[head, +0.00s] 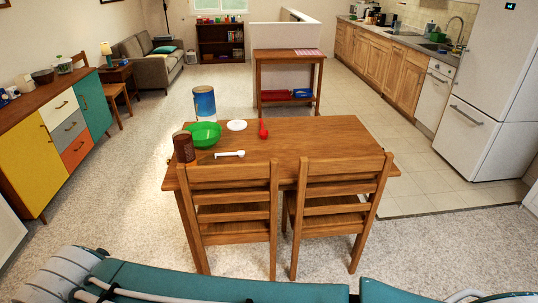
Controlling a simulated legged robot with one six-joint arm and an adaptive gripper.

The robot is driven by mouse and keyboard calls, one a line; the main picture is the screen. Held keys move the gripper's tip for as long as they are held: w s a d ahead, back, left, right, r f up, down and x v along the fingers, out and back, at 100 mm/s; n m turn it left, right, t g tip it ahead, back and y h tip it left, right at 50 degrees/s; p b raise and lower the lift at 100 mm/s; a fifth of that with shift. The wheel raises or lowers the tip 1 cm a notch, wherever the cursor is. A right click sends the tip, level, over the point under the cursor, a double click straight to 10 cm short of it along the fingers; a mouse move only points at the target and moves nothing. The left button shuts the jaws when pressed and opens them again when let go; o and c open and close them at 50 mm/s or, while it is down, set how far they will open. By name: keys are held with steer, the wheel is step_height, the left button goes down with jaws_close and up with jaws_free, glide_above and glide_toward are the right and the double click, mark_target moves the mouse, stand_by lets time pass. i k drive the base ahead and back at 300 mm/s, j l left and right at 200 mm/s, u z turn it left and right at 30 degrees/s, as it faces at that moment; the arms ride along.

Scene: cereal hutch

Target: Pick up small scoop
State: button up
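Two scoop-like things lie on the wooden table (320,144). A white one (229,154) lies near the front left edge, its long side running left to right. A red one (263,129) lies farther back, right of the white plate (237,125). I cannot tell for sure which is the small scoop. A green bowl (204,134) stands at the left, with a blue canister (204,104) behind it and a dark brown cup (183,146) at the left edge. My gripper is not in view; only parts of my own body show along the bottom.
Two wooden chairs (232,211) (336,208) stand at the near side of the table, their backs rising in front of it. A colourful sideboard (57,152) is at the left and a white fridge (495,83) at the right. The table's right half is clear.

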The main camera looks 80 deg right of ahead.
mark_target(230, 155)
steer(key=z, duration=2.3)
